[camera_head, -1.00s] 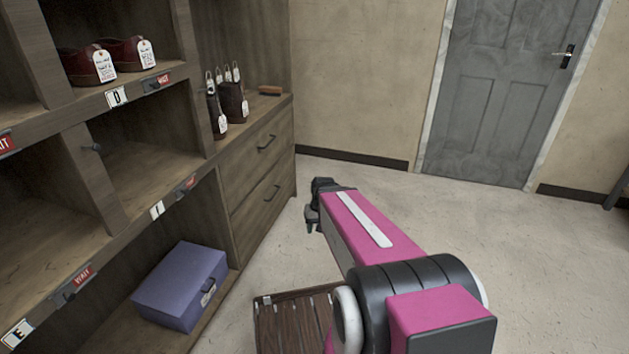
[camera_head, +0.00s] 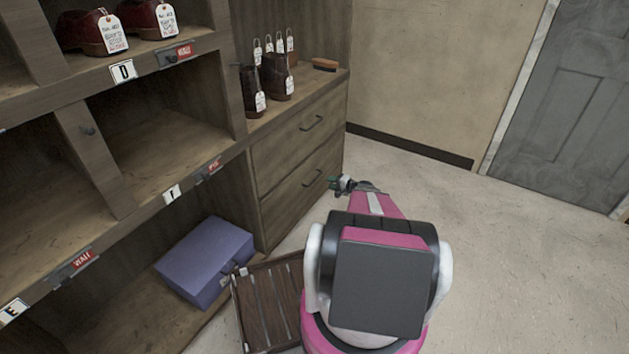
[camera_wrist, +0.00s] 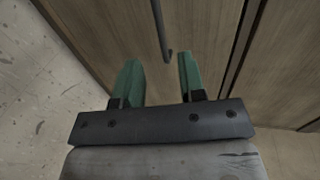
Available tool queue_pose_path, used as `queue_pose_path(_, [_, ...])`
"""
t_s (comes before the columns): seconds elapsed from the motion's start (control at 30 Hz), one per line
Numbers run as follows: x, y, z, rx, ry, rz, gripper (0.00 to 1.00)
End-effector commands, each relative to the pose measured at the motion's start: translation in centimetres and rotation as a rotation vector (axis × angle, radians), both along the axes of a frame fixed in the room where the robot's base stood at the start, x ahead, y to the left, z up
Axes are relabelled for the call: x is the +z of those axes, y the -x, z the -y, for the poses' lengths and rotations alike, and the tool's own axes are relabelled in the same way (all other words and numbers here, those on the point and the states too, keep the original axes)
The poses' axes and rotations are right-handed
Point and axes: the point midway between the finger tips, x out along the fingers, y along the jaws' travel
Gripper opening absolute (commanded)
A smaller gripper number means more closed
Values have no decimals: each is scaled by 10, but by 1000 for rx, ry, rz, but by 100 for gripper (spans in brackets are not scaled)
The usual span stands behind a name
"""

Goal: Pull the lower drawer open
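The lower drawer (camera_head: 298,193) is the bottom wooden front of the cabinet at the right of the shelving, flush with the cabinet. Its dark bar handle (camera_head: 312,178) shows in the head view, and the handle also shows in the wrist view (camera_wrist: 161,32). My gripper (camera_head: 335,182) is just in front of the lower drawer near the handle's right end. In the wrist view my gripper (camera_wrist: 158,78) has its two green fingers apart with nothing between them. The handle's near end lies ahead of the gap between the fingertips. Contact cannot be made out.
The upper drawer (camera_head: 290,137) is flush, with its own handle. Dark shoes (camera_head: 279,76) with tags and a brush (camera_head: 324,64) stand on the cabinet top. Floor to the right is clear.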

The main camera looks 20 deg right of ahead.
Motion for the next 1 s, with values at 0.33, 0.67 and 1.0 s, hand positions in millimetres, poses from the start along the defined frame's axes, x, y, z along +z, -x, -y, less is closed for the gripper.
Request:
queue_pose_path(0.33, [-11,-35,-23,-5,-4,4,37])
queue_pose_path(0.67, [-20,-74,-54,-5,-4,4,37])
queue_pose_path(1.0, [-22,-84,-63,-7,-5,4,37])
